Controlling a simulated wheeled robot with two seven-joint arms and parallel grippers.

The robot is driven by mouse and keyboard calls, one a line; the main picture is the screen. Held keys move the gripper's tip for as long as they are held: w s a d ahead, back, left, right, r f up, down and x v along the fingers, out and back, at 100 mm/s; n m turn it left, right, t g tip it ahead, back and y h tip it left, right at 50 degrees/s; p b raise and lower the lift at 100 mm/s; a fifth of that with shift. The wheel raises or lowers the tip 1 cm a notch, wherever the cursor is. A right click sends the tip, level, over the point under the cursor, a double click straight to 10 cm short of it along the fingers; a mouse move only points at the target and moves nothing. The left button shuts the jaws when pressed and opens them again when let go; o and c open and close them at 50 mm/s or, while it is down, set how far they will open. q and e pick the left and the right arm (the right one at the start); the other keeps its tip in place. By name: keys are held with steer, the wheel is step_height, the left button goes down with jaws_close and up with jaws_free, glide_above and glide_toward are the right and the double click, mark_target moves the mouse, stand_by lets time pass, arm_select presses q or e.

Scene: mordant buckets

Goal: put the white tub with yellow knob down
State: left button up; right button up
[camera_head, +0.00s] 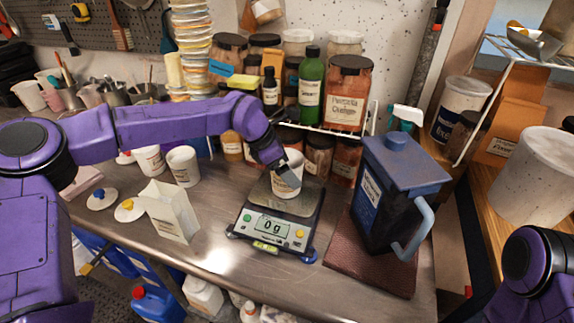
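A white tub (288,183) with a small label is at the fingers of my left gripper (276,164), over the plate of the digital scale (268,228). The gripper appears shut on the tub's rim. The fingers hide part of the tub, and I cannot tell whether its base touches the plate. The scale's display reads 0 g. No knob shows on this tub. A white lid with a yellow knob (129,211) lies on the steel bench to the left. My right gripper is out of view; only part of my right arm shows at the lower right.
Two white tubs (184,167) (149,161) and a blue-knobbed lid (102,199) are on the left. An open white carton (168,212) stands left of the scale. A dark blue jug (388,195) stands on a brown mat (372,268) at right. Jars crowd the back.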

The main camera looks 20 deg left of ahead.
arm_select(q)
steer(key=shift+f, duration=0.1)
steer(key=o, duration=0.7)
steer(key=shift+o, duration=0.2)
steer(key=b+v, duration=0.2)
steer(key=v, duration=1)
